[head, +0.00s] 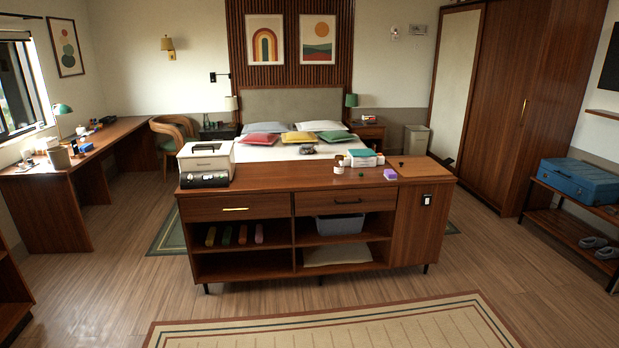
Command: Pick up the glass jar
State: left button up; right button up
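A small pale jar-like object (339,168) stands on top of the wooden cabinet (268,180), right of the cabinet top's middle. It may be the glass jar, but it is too small for me to tell its material or contents. It is just left of a stack of books or boxes. Neither of my grippers is in view.
A rug (330,326) lies on open floor in front. A desk (72,165) is left; a blue suitcase (580,180) is right.

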aim_at(339, 165)
jog(key=i+l+z, duration=0.2)
jog(key=i+z, duration=0.15)
jog(key=i, duration=0.3)
jog(key=i+z, duration=0.4)
jog(key=i, duration=0.3)
jog(key=i+j+z, duration=0.1)
jog(key=i+z, duration=0.25)
jog(key=i, duration=0.3)
